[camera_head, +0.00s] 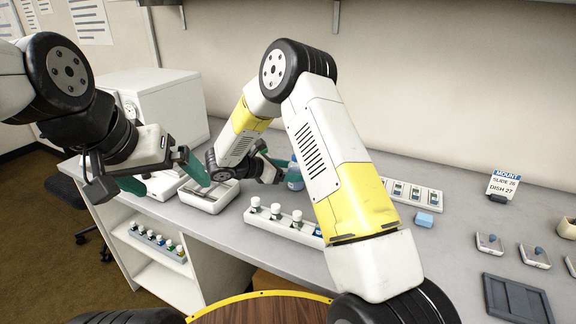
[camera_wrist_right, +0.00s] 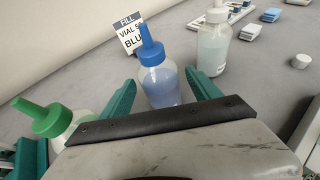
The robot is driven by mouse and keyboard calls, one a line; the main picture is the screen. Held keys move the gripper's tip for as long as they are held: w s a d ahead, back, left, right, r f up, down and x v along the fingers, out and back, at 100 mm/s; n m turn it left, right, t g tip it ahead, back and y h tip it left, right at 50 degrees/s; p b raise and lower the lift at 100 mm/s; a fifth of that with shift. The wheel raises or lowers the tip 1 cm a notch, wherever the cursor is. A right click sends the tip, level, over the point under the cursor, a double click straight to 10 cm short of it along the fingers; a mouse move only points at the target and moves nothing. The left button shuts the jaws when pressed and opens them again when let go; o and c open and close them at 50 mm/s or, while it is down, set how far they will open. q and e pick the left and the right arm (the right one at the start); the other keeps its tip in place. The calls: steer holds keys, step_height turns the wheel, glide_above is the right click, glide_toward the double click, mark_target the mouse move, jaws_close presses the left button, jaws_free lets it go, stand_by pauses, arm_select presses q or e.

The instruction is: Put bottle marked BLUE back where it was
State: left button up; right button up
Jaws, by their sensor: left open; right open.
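The bottle with blue liquid and a blue nozzle (camera_wrist_right: 160,86) stands upright on the grey bench. It also shows partly behind my right arm in the head view (camera_head: 294,181). My right gripper (camera_wrist_right: 160,88) is open, with its teal fingers on either side of this bottle. In the head view my right gripper (camera_head: 281,170) is partly hidden. A card reading FILL, VIAL and BLU (camera_wrist_right: 128,36) stands behind the bottle; the rest of its text is covered. My left gripper (camera_head: 160,176) is open and empty, left of the shallow white tray.
A green-nozzled bottle (camera_wrist_right: 50,118) and a white-capped bottle (camera_wrist_right: 214,45) stand on either side of the blue one. A vial rack (camera_head: 271,222) lies in front, a shallow tray (camera_head: 209,203) to its left. A white box instrument (camera_head: 175,105) stands at back left.

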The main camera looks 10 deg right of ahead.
steer(key=v, duration=1)
steer(key=s+d+r+m+g+y, duration=0.4)
steer(key=s+d+r+m+y, duration=0.1)
steer(key=s+d+r+m, duration=0.5)
steer(key=s+r+m+t+y, duration=0.2)
steer(key=s+m, duration=0.4)
steer(key=s, duration=0.3)
steer(key=s+r+m+t+y, duration=0.2)
steer(key=s+r+m+y, duration=0.2)
steer(key=s, duration=0.5)
steer(key=m+y, duration=0.2)
steer(key=y, duration=0.1)
steer(key=shift+d+r+t, duration=0.2)
steer(key=shift+d+t, duration=0.15)
steer(key=shift+t, duration=0.05)
